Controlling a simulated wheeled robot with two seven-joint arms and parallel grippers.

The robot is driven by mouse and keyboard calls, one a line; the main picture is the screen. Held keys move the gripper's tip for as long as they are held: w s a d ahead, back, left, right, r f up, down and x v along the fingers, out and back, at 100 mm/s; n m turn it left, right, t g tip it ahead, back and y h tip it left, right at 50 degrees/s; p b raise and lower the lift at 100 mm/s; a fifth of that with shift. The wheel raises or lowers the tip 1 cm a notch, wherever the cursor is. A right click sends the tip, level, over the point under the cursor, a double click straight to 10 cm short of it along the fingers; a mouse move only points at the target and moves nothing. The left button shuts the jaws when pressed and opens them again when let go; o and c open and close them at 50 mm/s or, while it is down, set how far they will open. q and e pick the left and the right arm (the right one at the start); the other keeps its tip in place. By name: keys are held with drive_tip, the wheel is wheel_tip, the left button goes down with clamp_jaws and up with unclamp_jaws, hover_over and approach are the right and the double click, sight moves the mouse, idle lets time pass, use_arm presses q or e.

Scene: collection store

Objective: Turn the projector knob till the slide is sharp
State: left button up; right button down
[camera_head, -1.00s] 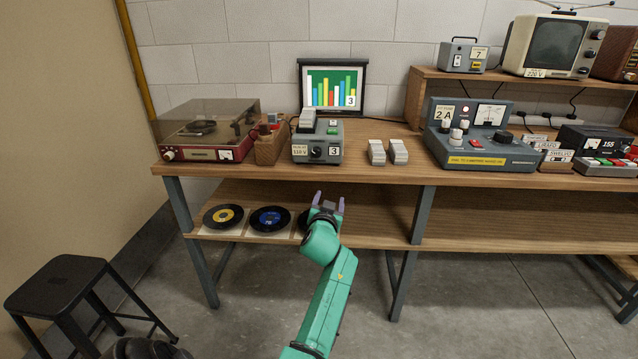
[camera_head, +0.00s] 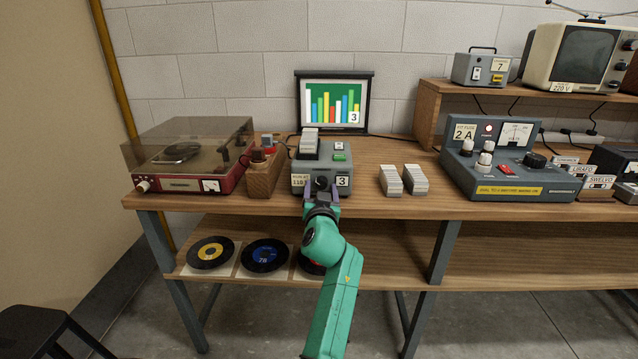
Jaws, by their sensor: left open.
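The grey slide projector (camera_head: 301,179) stands on the wooden bench, with a "3" label and a voltage label on its front. Its dark knob (camera_head: 322,183) is on the front face, partly hidden by my gripper. My left gripper (camera_head: 321,192) is open, its two fingers pointing at the knob, one on each side of it; I cannot tell whether they touch it. The screen (camera_head: 333,101) behind shows a slide of coloured bars on green with a "3" label, and its bars look clear-edged at this size. My right gripper is not in view.
A record player (camera_head: 180,184) and a wooden box (camera_head: 264,178) stand left of the projector. Two slide stacks (camera_head: 390,181) and a control panel (camera_head: 508,181) stand to the right. Records (camera_head: 210,253) lie on the lower shelf. A black stool (camera_head: 35,325) is at lower left.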

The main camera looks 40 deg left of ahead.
use_arm(q)
drive_tip(key=shift+s+d+r, duration=0.2)
drive_tip(key=shift+d, duration=0.15)
drive_tip(key=c, duration=0.3)
clamp_jaws()
drive_tip(key=m, duration=0.3)
drive_tip(key=shift+s, duration=0.1)
drive_tip(key=shift+m, duration=0.5)
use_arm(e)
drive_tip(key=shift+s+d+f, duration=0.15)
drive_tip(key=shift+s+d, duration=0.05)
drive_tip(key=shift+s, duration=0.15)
use_arm(q)
unclamp_jaws()
drive_tip(key=o, duration=0.3)
drive_tip(key=shift+a, duration=0.2)
